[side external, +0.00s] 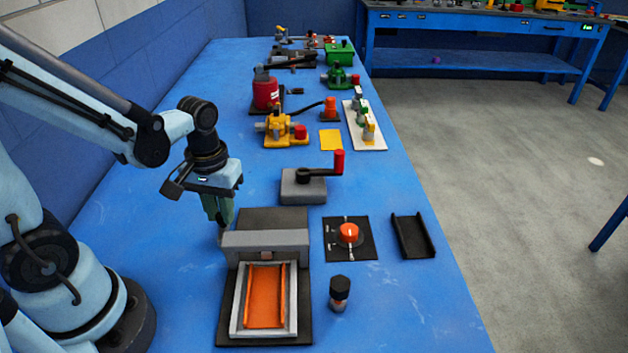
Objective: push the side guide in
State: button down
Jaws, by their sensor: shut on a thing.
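A black base plate (223,322) carries a grey crossbar block (265,244) and a light grey frame (238,310) with an orange tray (265,295) inside. My gripper (221,230) points down at the left end of the crossbar block. Its greenish fingers are shut on a small light grey part at that end, which looks like the side guide (221,238). The fingers hide most of this part, so its shape and how far in it sits cannot be told.
A grey block with a red-handled crank (303,187) stands behind. To the right are an orange knob on a black plate (348,234), a black channel (412,236) and a black-capped post (340,293). Several other devices line the far table. The blue table's front right is clear.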

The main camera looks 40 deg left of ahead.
jog(key=shift+w+d, duration=0.2)
jog(key=shift+w, duration=0.05)
jog(key=c, duration=1)
grip_release()
jog(key=shift+s, duration=0.1)
jog(key=shift+r, duration=0.1)
jog(key=shift+r, duration=5.95)
jog(key=w+d+m+t, duration=0.1)
jog(key=m+t, duration=0.1)
jog(key=d+f+m+t, duration=0.1)
jog(key=m+t, duration=0.1)
jog(key=w+d+m+t, duration=0.1)
jog(key=m+t, duration=0.1)
jog(key=t, duration=0.1)
jog(key=shift+w+d+f, duration=0.15)
jog(key=shift+w+f, duration=0.15)
jog(key=shift+f, duration=0.1)
